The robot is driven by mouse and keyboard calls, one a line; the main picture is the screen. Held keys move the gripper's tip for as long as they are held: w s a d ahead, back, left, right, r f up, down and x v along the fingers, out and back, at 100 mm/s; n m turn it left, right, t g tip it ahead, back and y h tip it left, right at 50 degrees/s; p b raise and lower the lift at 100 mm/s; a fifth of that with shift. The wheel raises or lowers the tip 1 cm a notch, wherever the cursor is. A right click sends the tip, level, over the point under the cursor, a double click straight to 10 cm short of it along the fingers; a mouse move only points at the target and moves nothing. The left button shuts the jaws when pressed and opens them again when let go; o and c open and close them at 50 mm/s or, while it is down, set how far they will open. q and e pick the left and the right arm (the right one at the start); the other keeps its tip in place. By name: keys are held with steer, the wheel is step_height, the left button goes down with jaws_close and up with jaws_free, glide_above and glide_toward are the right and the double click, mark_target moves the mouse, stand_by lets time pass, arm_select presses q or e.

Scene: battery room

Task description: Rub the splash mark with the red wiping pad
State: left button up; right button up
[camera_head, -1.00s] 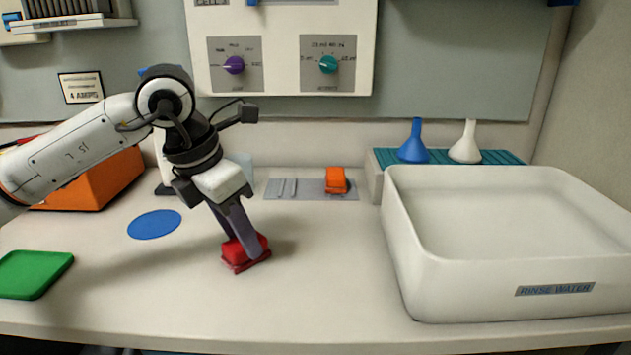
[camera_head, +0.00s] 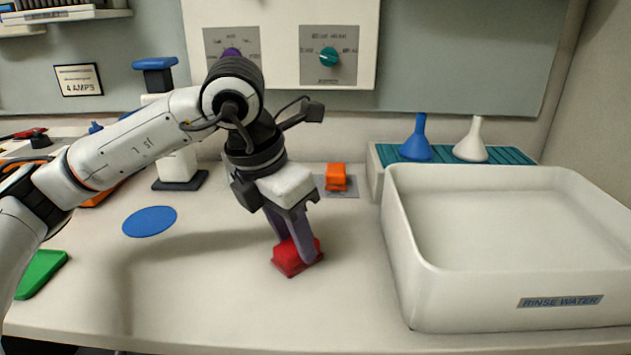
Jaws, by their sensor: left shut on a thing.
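The red wiping pad (camera_head: 291,260) is in the middle of the bench top, its flat base on or very close to the surface. My left gripper (camera_head: 296,246) points down and is shut on the pad's raised grip. No splash mark shows on the bench; it may be hidden under the pad or behind my arm. My right gripper is out of view.
A white rinse water basin (camera_head: 465,298) stands to the right. Behind it, a blue funnel (camera_head: 417,143) and a white funnel (camera_head: 472,145) stand on a teal ribbed rack. An orange block (camera_head: 336,177) sits on a grey plate behind my gripper. A blue disc (camera_head: 150,221) and green mat (camera_head: 40,272) lie left.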

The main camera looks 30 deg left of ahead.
arm_select(q)
steer(key=shift+w+d, duration=0.35)
steer(key=shift+d, duration=0.4)
steer(key=shift+w+d, duration=0.2)
steer(key=shift+d, duration=0.1)
step_height(320, 180, up, 4)
steer(key=p, duration=0.2)
steer(key=shift+a+r+p, duration=0.1)
steer(key=shift+p, duration=0.3)
step_height(320, 180, up, 2)
steer(key=shift+r+p, duration=0.15)
steer(key=shift+p, duration=0.7)
steer(key=shift+r+p, duration=0.55)
steer(key=shift+r, duration=0.25)
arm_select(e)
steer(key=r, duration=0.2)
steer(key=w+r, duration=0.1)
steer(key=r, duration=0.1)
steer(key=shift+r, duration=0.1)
